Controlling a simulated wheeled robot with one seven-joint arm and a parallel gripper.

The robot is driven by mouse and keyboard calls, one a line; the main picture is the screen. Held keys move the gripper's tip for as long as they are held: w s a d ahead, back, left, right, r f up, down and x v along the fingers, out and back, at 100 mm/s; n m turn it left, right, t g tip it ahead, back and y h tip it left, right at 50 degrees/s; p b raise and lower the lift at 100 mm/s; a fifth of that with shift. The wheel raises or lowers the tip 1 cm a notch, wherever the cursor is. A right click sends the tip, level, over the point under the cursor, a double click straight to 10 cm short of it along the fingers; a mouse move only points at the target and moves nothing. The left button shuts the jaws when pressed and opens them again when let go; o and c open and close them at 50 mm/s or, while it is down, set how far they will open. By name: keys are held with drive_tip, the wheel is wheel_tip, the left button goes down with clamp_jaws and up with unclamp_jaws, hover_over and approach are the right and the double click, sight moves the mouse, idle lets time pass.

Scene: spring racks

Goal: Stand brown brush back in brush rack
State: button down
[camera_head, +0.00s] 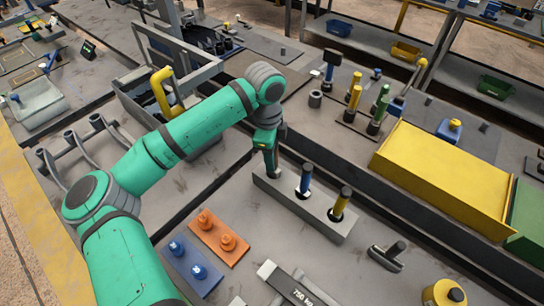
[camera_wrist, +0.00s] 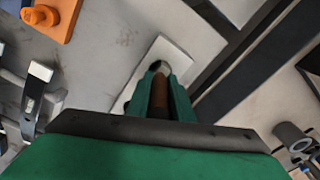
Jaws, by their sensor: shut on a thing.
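The brush rack (camera_head: 322,226) is a long grey block on the bench, and its pale top also shows in the wrist view (camera_wrist: 172,52). A blue-handled brush (camera_head: 306,178) and a yellow-handled brush (camera_head: 343,198) stand upright in its middle and right places. My gripper (camera_head: 271,172) is at the rack's left end, pointing down. In the wrist view its green fingers are shut on the brown brush (camera_wrist: 158,98), with a pale round part at the brush's far end over the rack. I cannot tell how far the brush is in its place.
Orange (camera_head: 220,237) and blue (camera_head: 191,268) plates with pegs lie left of the rack. A hammer-like tool (camera_head: 388,256) lies to the right. Behind stand a yellow bin (camera_head: 445,180) and several upright coloured handles. Bare bench surrounds the rack's front.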

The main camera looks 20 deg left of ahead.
drive_tip(key=shift+w+f, duration=0.1)
drive_tip(key=shift+f, duration=0.6)
drive_tip(key=c, duration=1.5)
unclamp_jaws()
drive_tip(key=shift+a, duration=0.1)
drive_tip(key=o, duration=0.5)
drive_tip(key=shift+d, duration=0.2)
